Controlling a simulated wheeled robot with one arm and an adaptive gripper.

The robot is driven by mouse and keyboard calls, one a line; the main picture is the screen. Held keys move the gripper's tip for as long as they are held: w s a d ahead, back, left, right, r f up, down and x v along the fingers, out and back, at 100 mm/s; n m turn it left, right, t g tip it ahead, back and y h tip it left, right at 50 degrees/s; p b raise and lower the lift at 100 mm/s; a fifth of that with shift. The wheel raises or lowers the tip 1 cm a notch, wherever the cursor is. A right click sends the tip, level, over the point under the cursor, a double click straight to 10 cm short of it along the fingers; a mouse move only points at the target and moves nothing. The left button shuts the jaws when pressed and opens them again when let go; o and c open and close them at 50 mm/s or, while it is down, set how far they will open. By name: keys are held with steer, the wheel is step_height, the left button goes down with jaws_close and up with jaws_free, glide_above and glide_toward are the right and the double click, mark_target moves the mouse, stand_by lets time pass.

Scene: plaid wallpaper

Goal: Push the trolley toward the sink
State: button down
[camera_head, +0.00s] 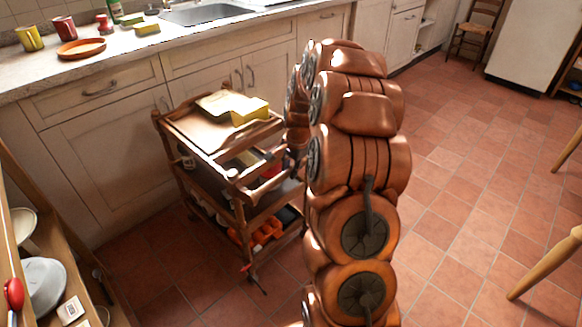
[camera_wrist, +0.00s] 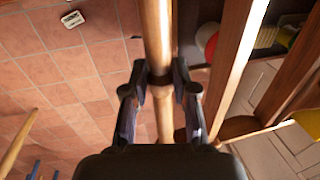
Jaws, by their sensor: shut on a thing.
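The wooden trolley (camera_head: 188,126) stands upright on the tiled floor, close in front of the counter cupboards. Its top tray carries a yellow block and a tan flat piece. The sink (camera_head: 207,13) is set in the counter, behind and above the trolley. In the wrist view, my gripper (camera_wrist: 160,82) is shut around a round wooden bar (camera_wrist: 157,30) that runs beside the trolley's slats. In the head view, my own arm hides the gripper and the trolley's right edge.
The counter (camera_head: 30,75) holds cups, an orange plate and sponges. A wooden shelf unit (camera_head: 60,262) with dishes stands close at the left. A chair (camera_head: 476,28) stands at the back right, and pale wooden legs (camera_head: 545,262) at the right edge. The floor right of my arm is clear.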

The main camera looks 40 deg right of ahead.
steer(key=shift+w+a, duration=0.1)
steer(key=shift+a, duration=0.15)
steer(key=c, duration=0.8)
jaws_free()
steer(key=shift+w+a, duration=0.1)
steer(key=shift+a, duration=0.25)
steer(key=shift+c, duration=0.2)
steer(key=shift+r, duration=0.1)
steer(key=shift+d+r, duration=0.1)
steer(key=shift+r, duration=0.2)
step_height(320, 180, up, 11)
steer(key=s, duration=0.2)
steer(key=shift+s, duration=0.2)
